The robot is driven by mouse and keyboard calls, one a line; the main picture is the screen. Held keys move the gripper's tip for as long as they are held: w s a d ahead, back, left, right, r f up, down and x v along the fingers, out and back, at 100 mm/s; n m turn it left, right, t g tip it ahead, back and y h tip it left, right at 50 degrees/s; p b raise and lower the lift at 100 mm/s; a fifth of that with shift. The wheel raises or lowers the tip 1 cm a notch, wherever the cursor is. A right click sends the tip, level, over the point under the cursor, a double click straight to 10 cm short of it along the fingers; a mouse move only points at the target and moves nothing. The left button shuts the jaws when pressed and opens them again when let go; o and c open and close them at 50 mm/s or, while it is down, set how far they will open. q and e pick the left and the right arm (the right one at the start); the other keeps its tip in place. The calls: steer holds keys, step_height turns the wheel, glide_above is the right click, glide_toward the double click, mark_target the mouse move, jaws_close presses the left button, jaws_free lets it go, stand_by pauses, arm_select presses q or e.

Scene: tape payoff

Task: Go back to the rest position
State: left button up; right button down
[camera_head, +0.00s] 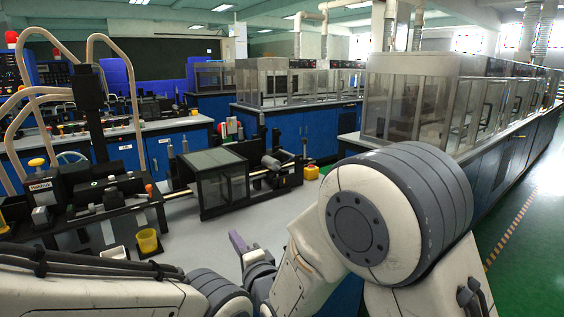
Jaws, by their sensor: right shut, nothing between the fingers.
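My right gripper (238,242) shows at the lower middle, over the pale grey bench top (217,268). Its fingers are shut with nothing between them, and the tip looks purplish. My right arm comes in from the lower right, and its large white and grey joint hides part of the bench and floor. My left arm crosses the lower left corner with dark cables along it. I cannot make out the left gripper's fingers.
A tape machine with a dark windowed box (222,183) stands on the bench beyond the gripper. A yellow cup (147,241) and a white tray (115,254) are at the left. Glass-fronted cabinets (408,103) stand behind. Green floor (530,250) is clear at the right.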

steer(key=shift+w+f, duration=0.1)
steer(key=shift+f, duration=0.3)
steer(key=shift+s+d+n+g, duration=0.2)
steer(key=shift+d+n+g, duration=0.05)
steer(key=shift+n+g, duration=0.15)
steer(key=shift+s+d+f+n+g+h, duration=0.15)
steer(key=shift+s+f+n+g+h, duration=0.25)
steer(key=shift+s+f+n+g, duration=0.15)
steer(key=s+d+f+n+g+h, duration=0.2)
steer(key=s+d+n+g, duration=0.3)
steer(key=s, duration=0.5)
steer(key=s+d+f+n+g+h, duration=0.1)
steer(key=s+d+n+g+h, duration=0.1)
steer(key=s+d+n+g, duration=0.5)
steer(key=s+d+f+n+g+h, duration=0.1)
steer(key=s+d+f+n+h, duration=0.3)
steer(key=s, duration=0.8)
step_height(320, 180, up, 16)
steer(key=a+n+y+p, duration=0.1)
steer(key=p, duration=1.2)
steer(key=shift+a+f+p, duration=0.2)
steer(key=shift+a+p, duration=0.2)
steer(key=shift+s+g, duration=0.1)
steer(key=shift+g, duration=0.15)
